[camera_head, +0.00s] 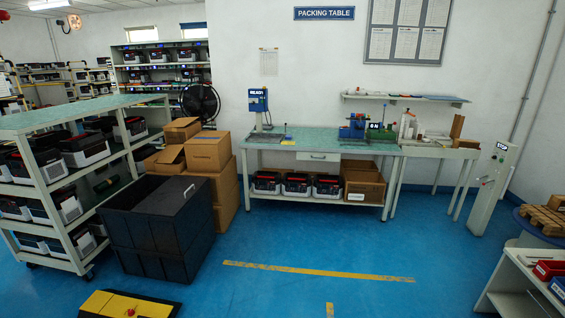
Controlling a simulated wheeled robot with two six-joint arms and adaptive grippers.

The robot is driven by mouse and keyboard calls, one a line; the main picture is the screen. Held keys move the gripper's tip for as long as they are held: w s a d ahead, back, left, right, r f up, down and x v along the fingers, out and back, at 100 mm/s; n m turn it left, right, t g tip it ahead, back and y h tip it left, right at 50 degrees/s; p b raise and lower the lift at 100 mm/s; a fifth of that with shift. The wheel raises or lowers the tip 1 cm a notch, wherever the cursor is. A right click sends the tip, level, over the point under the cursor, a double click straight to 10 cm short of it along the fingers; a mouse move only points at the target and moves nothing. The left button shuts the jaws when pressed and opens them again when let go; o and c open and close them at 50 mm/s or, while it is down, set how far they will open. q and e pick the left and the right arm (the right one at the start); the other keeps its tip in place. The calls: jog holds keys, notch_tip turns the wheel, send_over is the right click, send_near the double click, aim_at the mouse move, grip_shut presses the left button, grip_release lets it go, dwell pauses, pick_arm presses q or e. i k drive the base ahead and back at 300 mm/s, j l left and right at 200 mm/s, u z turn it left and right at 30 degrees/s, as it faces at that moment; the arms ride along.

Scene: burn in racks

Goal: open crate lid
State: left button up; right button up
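A large black crate (155,252) stands on the blue floor left of centre. A small pale handle (188,190) shows near the right side of the top. Neither of my grippers is in view, and nothing is seen touching the crate.
A shelf rack (58,205) with several battery-like units stands close left of the crate. Cardboard boxes (208,155) are stacked behind it. The packing table (310,145) is at the back wall. Blue floor (300,240) with yellow tape is clear to the right.

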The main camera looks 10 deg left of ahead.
aim_at(168, 199)
jog(key=i+j+u, duration=0.15)
jog(key=i+u, duration=0.15)
jog(key=i, duration=0.2)
jog(key=i+u, duration=0.35)
jog(key=i, duration=0.15)
jog(key=i+l+u, duration=0.1)
jog(key=i+u, duration=0.2)
jog(key=i, duration=0.15)
jog(key=i+l+u, duration=0.3)
jog(key=i, duration=0.2)
jog(key=i+l+u, duration=0.35)
jog(key=i+j, duration=0.1)
